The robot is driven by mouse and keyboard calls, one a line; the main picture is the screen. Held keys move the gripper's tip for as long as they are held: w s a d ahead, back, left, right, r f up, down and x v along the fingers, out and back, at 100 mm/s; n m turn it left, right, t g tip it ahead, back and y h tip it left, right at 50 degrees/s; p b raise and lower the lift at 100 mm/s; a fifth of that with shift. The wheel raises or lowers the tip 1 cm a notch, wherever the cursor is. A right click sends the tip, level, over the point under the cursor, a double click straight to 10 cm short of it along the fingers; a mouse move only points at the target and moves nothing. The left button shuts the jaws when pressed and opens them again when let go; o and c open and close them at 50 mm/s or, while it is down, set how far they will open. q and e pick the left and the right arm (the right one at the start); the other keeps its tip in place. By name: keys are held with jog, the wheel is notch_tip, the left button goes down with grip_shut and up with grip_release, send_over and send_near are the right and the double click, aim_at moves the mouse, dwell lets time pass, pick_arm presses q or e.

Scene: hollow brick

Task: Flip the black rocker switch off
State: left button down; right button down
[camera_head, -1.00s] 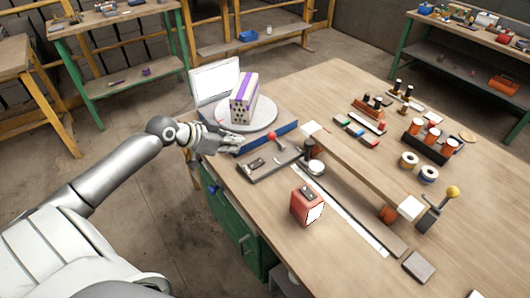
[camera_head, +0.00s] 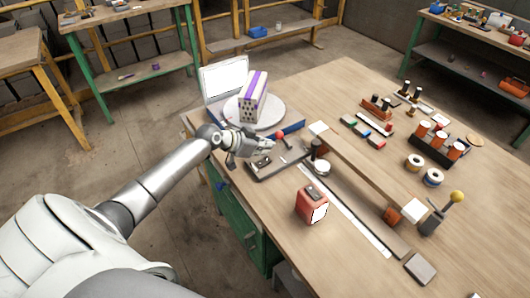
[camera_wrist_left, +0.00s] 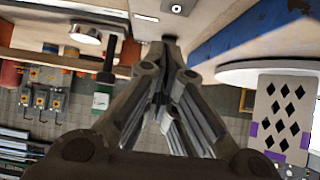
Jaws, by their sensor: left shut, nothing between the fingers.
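A small black switch (camera_head: 262,162) sits on a grey base plate (camera_head: 284,167) near the table's left edge; its rocker position is too small to tell. A red-knobbed lever (camera_head: 280,135) stands at the back of that plate. My left gripper (camera_head: 272,146) is shut and empty, just above the plate, behind the switch and close to the red knob. Its closed fingers (camera_wrist_left: 168,45) also show in the left wrist view, where I cannot make out the switch. My right gripper is not in view.
A hollow brick (camera_head: 254,96) with a purple stripe stands on a white turntable (camera_head: 275,116) behind the gripper. A blue strip (camera_head: 292,130) lies between turntable and plate. A red box (camera_head: 311,204) stands in front. The table (camera_head: 458,220) has free room at right.

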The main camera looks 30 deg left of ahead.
aim_at(270, 159)
pick_arm(q)
jog(key=shift+f, duration=1.75)
jog(key=shift+w+g+p, duration=0.15)
jog(key=shift+g+p, duration=0.15)
jog(key=shift+p, duration=0.1)
jog(key=shift+d+f, duration=0.1)
jog(key=shift+f, duration=0.15)
jog(key=shift+s+a, duration=0.3)
jog(key=shift+s, duration=0.5)
